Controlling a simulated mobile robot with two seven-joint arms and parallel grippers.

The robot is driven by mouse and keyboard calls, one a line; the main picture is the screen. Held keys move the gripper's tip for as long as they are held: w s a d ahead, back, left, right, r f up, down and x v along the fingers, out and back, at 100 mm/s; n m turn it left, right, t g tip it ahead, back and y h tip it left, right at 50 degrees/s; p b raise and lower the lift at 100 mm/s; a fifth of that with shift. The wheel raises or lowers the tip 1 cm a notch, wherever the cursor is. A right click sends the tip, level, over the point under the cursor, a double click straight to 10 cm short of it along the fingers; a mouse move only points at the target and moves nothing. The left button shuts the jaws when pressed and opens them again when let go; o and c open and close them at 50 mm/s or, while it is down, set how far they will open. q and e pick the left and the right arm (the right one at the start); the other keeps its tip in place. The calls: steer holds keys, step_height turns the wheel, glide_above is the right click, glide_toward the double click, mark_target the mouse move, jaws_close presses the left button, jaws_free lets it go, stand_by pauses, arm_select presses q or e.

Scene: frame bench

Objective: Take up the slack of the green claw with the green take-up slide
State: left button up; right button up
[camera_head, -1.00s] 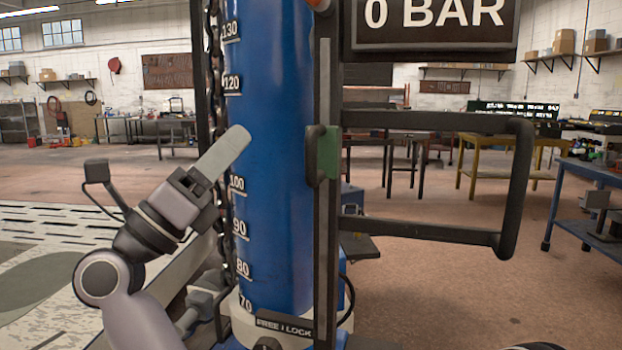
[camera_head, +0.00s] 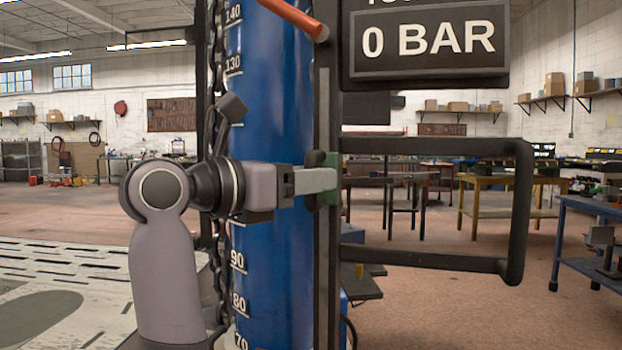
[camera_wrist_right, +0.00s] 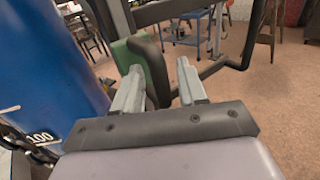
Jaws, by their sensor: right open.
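The green take-up slide (camera_head: 330,198) is a small green block with a dark rounded grip, on the dark upright rail beside the blue cylinder. In the right wrist view the slide (camera_wrist_right: 155,72) is ahead of the fingers, with its dark grip reaching between them. My right gripper (camera_head: 318,182) points right in the head view, with its fingertips at the slide. In the wrist view the right gripper (camera_wrist_right: 160,90) has its fingers apart, one on each side of the grip; contact is unclear. I cannot pick out the green claw. My left gripper is not in view.
The blue scaled cylinder (camera_head: 272,110) stands behind my right gripper, with a chain (camera_head: 217,100) along its left side. A black looped handle bar (camera_head: 520,210) sticks out to the right. A "0 BAR" display (camera_head: 428,40) hangs above. An orange-red lever (camera_head: 292,18) is near the top.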

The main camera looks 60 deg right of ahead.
mark_target(306, 208)
steer(key=shift+s+d, duration=0.15)
steer(key=shift+d, duration=0.25)
jaws_close()
steer(key=shift+f, duration=0.25)
step_height(306, 208, down, 3)
steer(key=b, duration=0.2)
steer(key=shift+b, duration=0.4)
steer(key=shift+a+f, duration=0.1)
steer(key=shift+f, duration=0.2)
jaws_free()
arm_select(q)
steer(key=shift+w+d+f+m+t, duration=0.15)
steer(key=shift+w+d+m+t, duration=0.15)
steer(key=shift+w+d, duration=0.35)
